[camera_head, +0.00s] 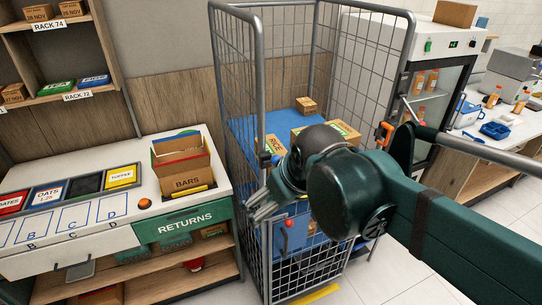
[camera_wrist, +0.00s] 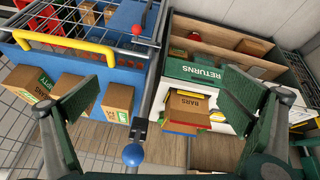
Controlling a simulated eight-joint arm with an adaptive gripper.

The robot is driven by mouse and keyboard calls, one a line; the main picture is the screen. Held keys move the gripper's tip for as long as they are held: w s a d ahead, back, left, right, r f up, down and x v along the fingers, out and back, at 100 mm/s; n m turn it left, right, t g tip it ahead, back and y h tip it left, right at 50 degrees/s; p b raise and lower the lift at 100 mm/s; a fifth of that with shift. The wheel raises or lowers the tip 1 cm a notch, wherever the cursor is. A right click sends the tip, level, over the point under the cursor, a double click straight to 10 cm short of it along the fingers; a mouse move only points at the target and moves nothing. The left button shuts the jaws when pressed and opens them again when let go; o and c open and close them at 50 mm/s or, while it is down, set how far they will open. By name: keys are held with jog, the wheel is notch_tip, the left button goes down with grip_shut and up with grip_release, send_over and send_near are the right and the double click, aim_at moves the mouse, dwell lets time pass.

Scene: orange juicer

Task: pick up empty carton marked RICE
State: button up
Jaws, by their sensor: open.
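A small brown carton marked RICE (camera_head: 274,146) lies on the blue shelf inside the wire roll cage, partly hidden by the cage bars and my arm. A larger brown carton with a green label (camera_head: 345,130) is to its right. The wrist view shows several cartons on the cage side. One (camera_wrist: 28,82) bears green lettering that seems to read EMPTY; another (camera_wrist: 118,97) stands nearer the middle. I cannot read RICE there. My gripper (camera_head: 262,207) is open and empty in front of the cage; its spread fingers also show in the wrist view (camera_wrist: 160,88).
The wire cage (camera_head: 238,60) has upright bars and a blue shelf (camera_head: 245,130). A returns counter (camera_head: 180,226) with an open BARS carton (camera_head: 183,178) stands to the left. Another small carton (camera_head: 306,105) is at the cage's back. A glass-fronted cabinet (camera_head: 427,90) stands right.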

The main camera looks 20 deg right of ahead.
jog(key=w+d+r+n+g+p, duration=0.2)
jog(key=w+d+r+n+p, duration=0.25)
jog(key=w+r, duration=0.3)
jog(key=w+d+r+n+g+p, duration=0.2)
jog(key=w+d+r+n+p, duration=0.15)
jog(key=w+r+p, duration=0.4)
jog(key=n+g+b, duration=0.2)
jog(key=n+b, duration=0.5)
send_near(274, 144)
jog(key=f, duration=0.2)
jog(key=s+f, duration=0.1)
jog(key=f, duration=0.2)
jog(key=shift+s+d+f, duration=0.2)
jog(key=shift+f, duration=0.05)
jog(key=shift+w+a+f+n+p, duration=0.1)
jog(key=shift+w+n+p, duration=0.2)
jog(key=shift+w, duration=0.3)
jog(key=shift+f, duration=0.2)
jog(key=shift+f, duration=1.15)
jog(key=shift+f, duration=0.1)
